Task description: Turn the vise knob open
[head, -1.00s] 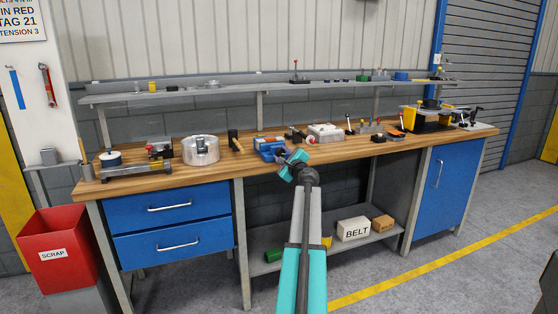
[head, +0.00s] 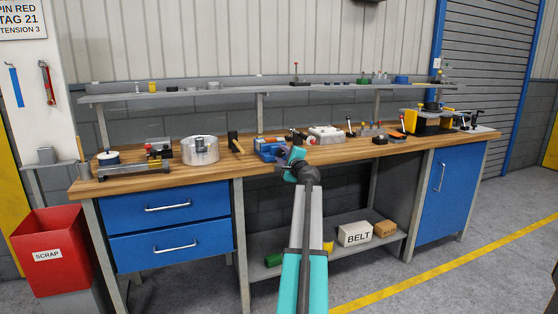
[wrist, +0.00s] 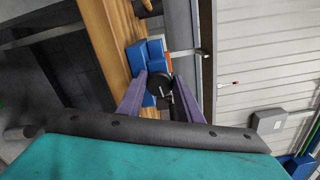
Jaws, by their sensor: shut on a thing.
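The blue vise (head: 267,147) stands at the front edge of the wooden bench, near the middle. It also shows in the wrist view (wrist: 138,58), sideways on the bench edge. Its knob (wrist: 159,83) is a dark round piece with a light mark, at the near end of the vise. My gripper (wrist: 158,92) has its two purple fingers on either side of the knob and is shut on it. In the head view my gripper (head: 284,158) is close against the vise, and my wrist hides the knob.
On the bench (head: 215,168), a hammer (head: 235,142) and a round metal part (head: 200,150) lie left of the vise. A pale box (head: 326,135) stands behind to the right. A shelf (head: 225,90) runs above the bench.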

